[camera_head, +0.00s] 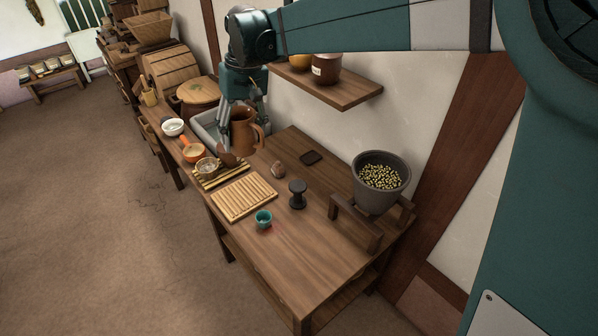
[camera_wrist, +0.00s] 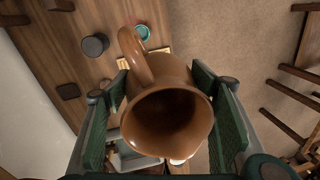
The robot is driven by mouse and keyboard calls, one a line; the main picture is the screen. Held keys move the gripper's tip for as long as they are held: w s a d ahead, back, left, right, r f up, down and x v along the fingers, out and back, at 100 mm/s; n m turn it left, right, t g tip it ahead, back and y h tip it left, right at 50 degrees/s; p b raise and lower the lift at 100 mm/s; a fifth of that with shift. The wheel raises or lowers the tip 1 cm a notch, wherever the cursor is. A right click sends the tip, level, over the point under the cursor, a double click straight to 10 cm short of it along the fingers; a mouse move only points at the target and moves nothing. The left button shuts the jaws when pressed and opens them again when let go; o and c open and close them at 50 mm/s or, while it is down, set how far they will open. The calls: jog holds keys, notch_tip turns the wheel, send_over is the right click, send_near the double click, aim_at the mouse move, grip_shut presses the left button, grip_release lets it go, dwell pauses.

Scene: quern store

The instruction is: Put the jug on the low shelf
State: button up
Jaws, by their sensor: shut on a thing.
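A brown jug (camera_head: 243,131) with a handle is held upright above the back left part of the wooden table (camera_head: 315,250). In the wrist view the jug (camera_wrist: 172,76) shows its open mouth, with its handle toward the upper left. My gripper (camera_head: 245,118) is shut on the jug's body, with a green-padded finger on each side in the wrist view (camera_wrist: 170,112). A wooden shelf (camera_head: 345,92) on the wall, to the right of my gripper, holds jars. A lower board (camera_head: 245,254) shows under the tabletop, mostly hidden.
A grey pot of seeds (camera_head: 381,181) stands on a wooden stand at the table's right. Bowls (camera_head: 194,153) and a grey basin (camera_head: 207,126) are further left. The table's front is clear.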

jog(key=d+f+m+p, duration=0.1)
jog(key=d+f+m, duration=0.1)
jog(key=d+f, duration=1.4)
jog(key=shift+w+d+m, duration=0.25)
jog(key=shift+d+m, duration=0.15)
jog(key=shift+d, duration=0.4)
jog(key=shift+f, duration=0.1)
notch_tip(320, 180, down, 14)
jog(key=shift+r+b, duration=0.15)
jog(key=shift+b, duration=0.75)
jog(key=shift+f+b, duration=0.35)
jog(key=shift+f, duration=1.65)
jog(key=shift+f, duration=0.2)
